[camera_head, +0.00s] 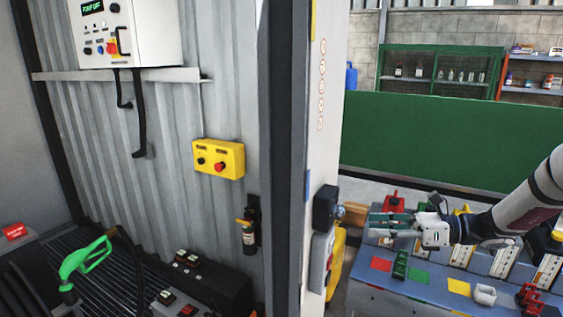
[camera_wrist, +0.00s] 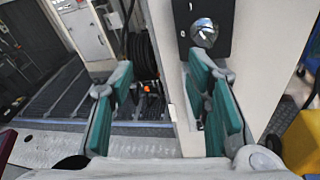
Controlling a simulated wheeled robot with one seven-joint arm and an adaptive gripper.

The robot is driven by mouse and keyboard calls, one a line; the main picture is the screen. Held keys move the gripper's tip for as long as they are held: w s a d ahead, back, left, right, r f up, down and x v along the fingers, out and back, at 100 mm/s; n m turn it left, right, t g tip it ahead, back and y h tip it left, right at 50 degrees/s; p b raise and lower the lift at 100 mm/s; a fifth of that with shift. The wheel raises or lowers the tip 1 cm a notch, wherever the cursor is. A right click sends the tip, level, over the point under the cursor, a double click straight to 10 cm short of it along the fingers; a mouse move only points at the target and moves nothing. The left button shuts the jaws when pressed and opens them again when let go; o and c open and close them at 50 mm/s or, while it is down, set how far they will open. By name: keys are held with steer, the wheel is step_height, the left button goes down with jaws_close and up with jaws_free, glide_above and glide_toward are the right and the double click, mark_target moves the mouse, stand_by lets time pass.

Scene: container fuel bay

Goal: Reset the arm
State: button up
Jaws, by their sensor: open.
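My gripper (camera_head: 388,222) is at the right of the head view, held out to the left over a blue-grey bench (camera_head: 384,296). Its green-padded fingers are apart with nothing between them. In the wrist view the two fingers (camera_wrist: 160,115) stand open, one to the left and one to the right. A dark plate with a round shiny knob (camera_wrist: 204,33) on a white post shows beyond the right finger. The gripper appears apart from the post.
A white post (camera_head: 325,130) with a dark box (camera_head: 326,207) stands left of my gripper. Red and green blocks lie on the bench. A yellow button box (camera_head: 218,159), a control cabinet (camera_head: 125,35) and a green fuel nozzle (camera_head: 83,261) are at the left. A green barrier (camera_head: 450,137) stands behind.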

steer(key=s+a+r+n+g+h, duration=0.2)
steer(key=s+a+r+n+h, duration=0.15)
steer(key=s+a+n, duration=0.35)
steer(key=s+a+r+n+g+h, duration=0.2)
steer(key=s+a+n+g+h, duration=0.1)
steer(key=s+n+h, duration=0.4)
steer(key=s+d+r+n+t+h, duration=0.2)
steer(key=s+n, duration=0.3)
steer(key=s, duration=0.2)
steer(key=s+d+r+n+t+h, duration=0.1)
steer(key=s+r+n+t+h, duration=0.2)
steer(key=s+n, duration=0.2)
steer(key=shift+s+d+r, duration=0.25)
steer(key=shift+s+d, duration=0.1)
steer(key=shift+s, duration=0.8)
